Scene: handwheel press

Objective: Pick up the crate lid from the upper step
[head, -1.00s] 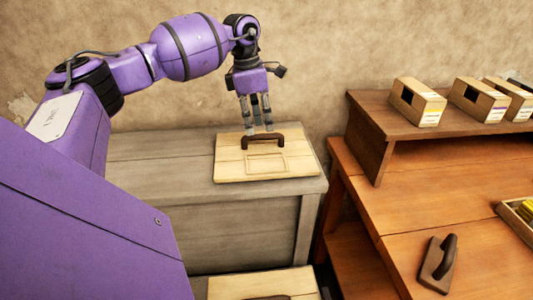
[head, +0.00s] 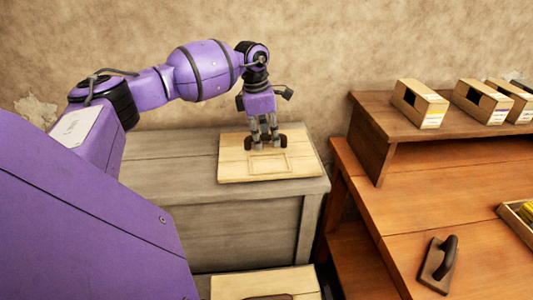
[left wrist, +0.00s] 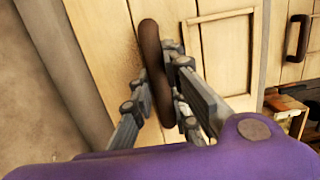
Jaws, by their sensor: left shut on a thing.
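The crate lid (head: 230,165) is a pale wooden board with a recessed rectangle and a dark brown handle. It lies flat on the grey wooden upper step (head: 160,165). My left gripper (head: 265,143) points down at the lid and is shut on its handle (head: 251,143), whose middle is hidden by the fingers. In the left wrist view, the fingers (left wrist: 153,110) sit on both sides of the handle (left wrist: 151,45), with the lid board (left wrist: 205,75) just beyond. My right gripper is not in view.
A second pale lid (head: 228,286) with a dark handle lies lower, at the bottom edge. An orange-brown workbench (head: 400,220) stands at right, holding a dark handled tool (head: 437,268). Its raised shelf (head: 385,120) carries several wooden boxes. The wall (head: 330,50) is close behind.

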